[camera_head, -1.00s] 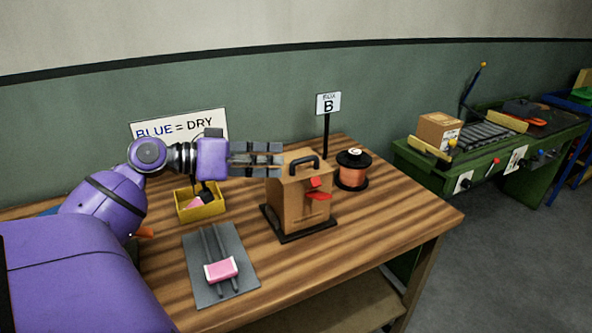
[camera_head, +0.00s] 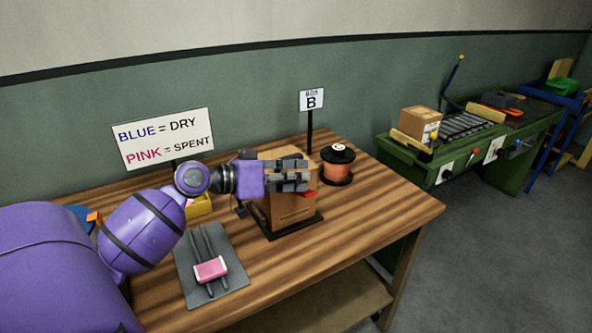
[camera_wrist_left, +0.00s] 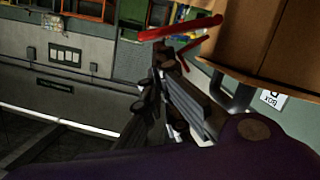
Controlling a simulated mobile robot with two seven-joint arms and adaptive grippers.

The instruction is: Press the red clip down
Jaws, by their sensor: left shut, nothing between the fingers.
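The red clip (camera_head: 307,194) is on the side of the brown box (camera_head: 284,209). In the head view most of the clip is hidden behind my left fingers. In the left wrist view the clip (camera_wrist_left: 180,28) shows as red bars, one long and one slanted, just past my fingertips. My left gripper (camera_head: 303,176) is shut and empty, in front of the box's upper part at clip height. Whether it touches the clip I cannot tell. The box stands upright on a dark base plate. My right gripper is not in view.
A copper spool (camera_head: 337,165) and a "BOX B" sign (camera_head: 311,100) stand behind the box. A grey tray (camera_head: 232,286) with a pink-and-white piece (camera_head: 211,270) lies at front left. A yellow bin (camera_head: 199,207) is partly hidden by my arm. The table's right side is clear.

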